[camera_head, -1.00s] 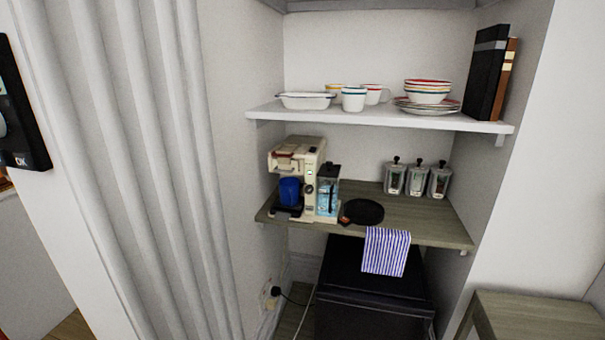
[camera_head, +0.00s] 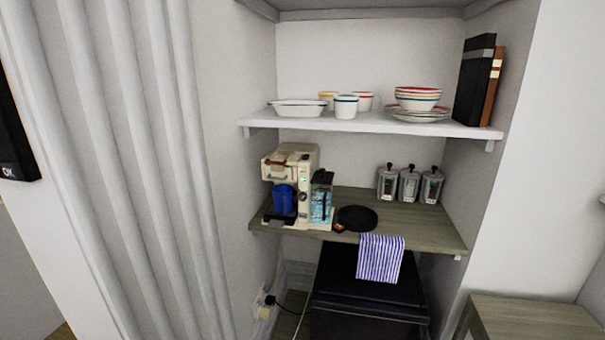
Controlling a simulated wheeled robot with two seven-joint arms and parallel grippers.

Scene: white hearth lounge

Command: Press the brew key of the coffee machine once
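The coffee machine (camera_head: 291,163) is cream coloured and stands at the left end of the lower wooden shelf (camera_head: 410,225) in the alcove. A blue cup (camera_head: 284,200) sits under its spout on a dark drip tray. A clear tank with bluish contents (camera_head: 320,202) is at its right side. Small marks show on its narrow front panel (camera_head: 304,190), but they are too small to tell which is the brew key. Neither of my grippers is in view.
A black round plate (camera_head: 357,217) lies right of the machine, and several lidded canisters (camera_head: 409,185) stand farther back. A striped cloth (camera_head: 380,258) hangs over the shelf edge above a black cabinet (camera_head: 368,285). The upper white shelf (camera_head: 370,123) holds crockery and books.

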